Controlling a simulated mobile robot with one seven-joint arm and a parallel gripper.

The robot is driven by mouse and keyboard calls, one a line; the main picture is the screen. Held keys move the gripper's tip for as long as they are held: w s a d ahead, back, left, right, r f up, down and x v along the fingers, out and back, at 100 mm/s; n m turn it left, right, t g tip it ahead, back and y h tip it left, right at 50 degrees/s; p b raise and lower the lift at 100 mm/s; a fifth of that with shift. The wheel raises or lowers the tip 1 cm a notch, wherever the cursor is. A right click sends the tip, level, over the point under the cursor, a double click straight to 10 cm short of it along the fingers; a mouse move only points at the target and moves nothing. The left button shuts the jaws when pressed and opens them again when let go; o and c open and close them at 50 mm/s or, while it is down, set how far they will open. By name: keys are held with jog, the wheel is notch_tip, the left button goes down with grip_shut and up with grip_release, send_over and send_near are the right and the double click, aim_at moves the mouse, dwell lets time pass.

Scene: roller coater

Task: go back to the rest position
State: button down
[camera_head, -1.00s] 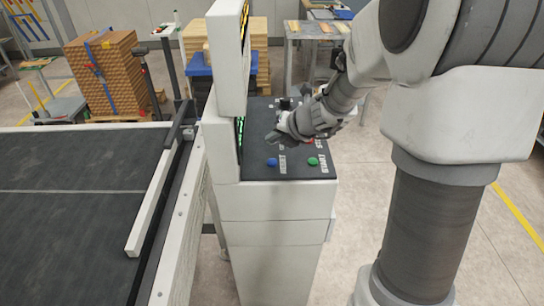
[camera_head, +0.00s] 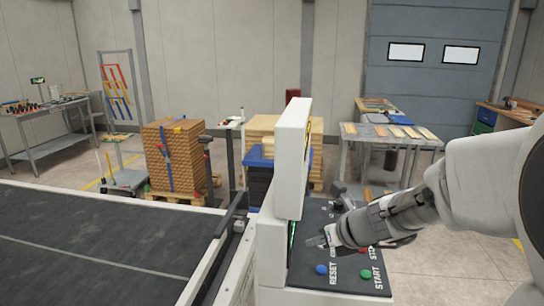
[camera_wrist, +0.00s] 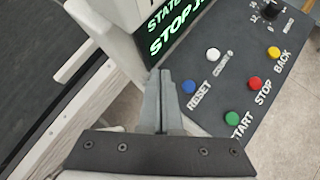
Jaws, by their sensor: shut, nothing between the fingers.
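My gripper (camera_head: 325,240) is shut and empty above the dark control panel (camera_head: 340,278) of the white console, to the right of its upright screen housing (camera_head: 293,160). In the wrist view, the shut fingers (camera_wrist: 160,92) point toward the bottom of the display (camera_wrist: 178,28), which shows green text reading "STOP" in part. The fingers appear apart from the blue RESET button (camera_wrist: 188,87). The panel also has a white button (camera_wrist: 213,54), a green START button (camera_wrist: 232,118), a red STOP button (camera_wrist: 254,83) and a yellow BACK button (camera_wrist: 273,52).
A dark conveyor bed (camera_head: 100,245) lies left of the console. Behind stand a stack of brown boards (camera_head: 174,160) on a pallet, a blue bin (camera_head: 258,158) and a grey table (camera_head: 390,135) with wooden pieces. Open floor (camera_head: 450,245) lies right of the console.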

jog(key=s+a+r+n+g, duration=0.1)
jog(key=s+r+n, duration=0.1)
jog(key=s+n, duration=0.5)
jog(key=s+a+r+n+g, duration=0.1)
jog(key=s+a+r+n, duration=0.2)
jog(key=n, duration=0.5)
jog(key=s+d+n+h, duration=0.2)
jog(key=s+d+n, duration=0.1)
jog(key=s+n, duration=0.4)
jog(key=s+d+n+h, duration=0.2)
jog(key=s+d+n, duration=0.2)
jog(key=n, duration=0.5)
jog(key=s, duration=0.2)
jog(key=shift+s+d+r+n+h, duration=0.15)
jog(key=shift+s+r+n+h, duration=0.25)
